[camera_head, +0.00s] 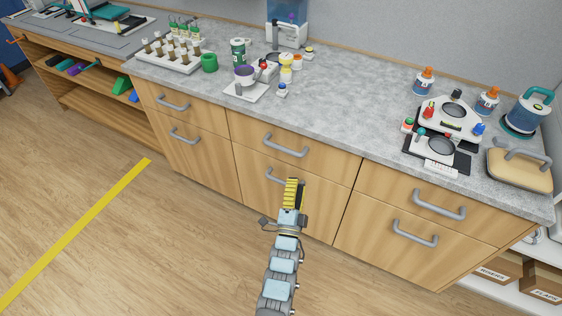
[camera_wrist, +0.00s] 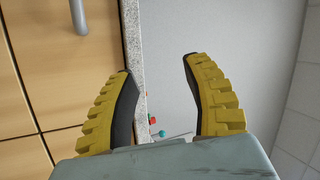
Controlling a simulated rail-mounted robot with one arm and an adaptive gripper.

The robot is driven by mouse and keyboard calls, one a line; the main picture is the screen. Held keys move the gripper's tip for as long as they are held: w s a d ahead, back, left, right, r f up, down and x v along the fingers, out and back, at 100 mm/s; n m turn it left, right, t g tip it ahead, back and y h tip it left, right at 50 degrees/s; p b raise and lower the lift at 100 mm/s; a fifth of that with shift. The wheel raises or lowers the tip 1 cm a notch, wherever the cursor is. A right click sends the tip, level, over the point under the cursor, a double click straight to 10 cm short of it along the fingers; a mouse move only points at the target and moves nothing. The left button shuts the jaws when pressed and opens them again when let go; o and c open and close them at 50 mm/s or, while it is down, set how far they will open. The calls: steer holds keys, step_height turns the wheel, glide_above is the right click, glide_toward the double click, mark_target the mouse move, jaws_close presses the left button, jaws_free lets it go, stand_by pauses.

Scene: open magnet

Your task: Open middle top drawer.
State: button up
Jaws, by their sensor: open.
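The middle top drawer (camera_head: 335,165) is a light wood front under the grey countertop, and it looks closed flush. Its grey bar handle (camera_head: 285,146) is in full view in the head view. My gripper (camera_head: 292,181) has yellow ridged fingers and appears just below that handle, overlapping the lower middle drawer (camera_head: 265,195) and part of its handle (camera_head: 276,175). In the wrist view my gripper (camera_wrist: 157,67) is open with nothing between its fingers. A grey handle (camera_wrist: 80,16) shows at the top left there, outside the fingers; I cannot tell which drawer it belongs to.
The countertop (camera_head: 345,115) holds a vial rack (camera_head: 170,55), bottles, a white device (camera_head: 450,118) and a kettle (camera_head: 530,112). Closed drawers with handles flank the middle ones: left (camera_head: 173,103), right (camera_head: 438,205). The floor (camera_head: 150,240) in front is clear.

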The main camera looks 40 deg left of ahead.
mark_target(281, 150)
steer(key=a+f+m+g+b, duration=0.25)
steer(key=a+f+b, duration=0.45)
steer(key=f, duration=0.4)
steer(key=shift+n+g+y, duration=0.25)
steer(key=shift+n+y, duration=0.1)
steer(key=shift+y, duration=0.05)
steer(key=shift+s+a+b+x, duration=0.1)
steer(key=shift+b+x, duration=0.8)
steer(key=shift+x, duration=1.95)
steer(key=shift+s+a+b+x, duration=0.1)
steer(key=shift+b+x, duration=0.75)
steer(key=shift+x, duration=2)
steer(key=shift+s+a+b+x, duration=0.1)
steer(key=shift+b+x, duration=0.8)
steer(key=shift+x, duration=2)
steer(key=shift+w+a+r, duration=0.25)
steer(key=shift+w, duration=0.2)
jaws_close()
